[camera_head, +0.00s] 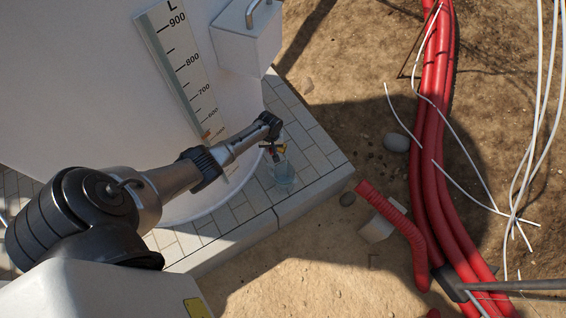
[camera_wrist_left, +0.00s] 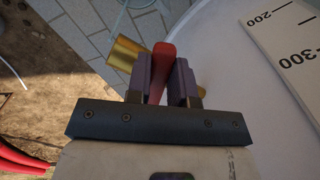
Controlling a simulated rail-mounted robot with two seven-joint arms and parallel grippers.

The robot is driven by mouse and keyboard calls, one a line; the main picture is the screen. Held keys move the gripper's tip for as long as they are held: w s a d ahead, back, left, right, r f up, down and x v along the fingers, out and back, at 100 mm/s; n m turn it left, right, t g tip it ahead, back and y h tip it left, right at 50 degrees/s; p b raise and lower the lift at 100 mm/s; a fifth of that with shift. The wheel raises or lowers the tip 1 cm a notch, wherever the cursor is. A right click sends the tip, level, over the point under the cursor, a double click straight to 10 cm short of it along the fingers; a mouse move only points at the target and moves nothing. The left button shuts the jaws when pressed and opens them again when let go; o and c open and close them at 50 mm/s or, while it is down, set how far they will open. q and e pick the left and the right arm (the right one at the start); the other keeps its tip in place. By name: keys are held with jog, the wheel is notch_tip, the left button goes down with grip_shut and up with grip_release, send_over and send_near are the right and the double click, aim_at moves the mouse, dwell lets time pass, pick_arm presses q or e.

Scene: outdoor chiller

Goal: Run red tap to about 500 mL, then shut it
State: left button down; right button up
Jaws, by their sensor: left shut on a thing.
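The red tap handle (camera_wrist_left: 160,66) stands upright between the two fingers of my left gripper (camera_wrist_left: 163,78), which is shut on it. The tap's brass body (camera_wrist_left: 125,54) shows beside the fingers in the left wrist view. In the head view my left gripper (camera_head: 273,146) is at the tap, low on the white tank (camera_head: 90,110), and hides much of it. A clear container (camera_head: 282,176) with bluish liquid low in it stands on the paving under the tap. I cannot read its level. Part of its clear rim (camera_wrist_left: 138,4) shows in the left wrist view. My right gripper is not in view.
A scale strip (camera_head: 185,65) marked in litres runs down the tank. A grey-white box (camera_head: 247,40) with a handle is at the tank's upper right. Paving (camera_head: 310,150) ends at a kerb. Red corrugated pipes (camera_head: 430,150) and white cables lie on the dirt.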

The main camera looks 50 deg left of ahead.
pick_arm(q)
jog(key=n, duration=0.1)
jog(key=w+n, duration=0.1)
jog(key=shift+w+d+n, duration=0.1)
jog(key=shift+d+n, duration=0.2)
jog(key=shift+n, duration=0.1)
dwell(7.4)
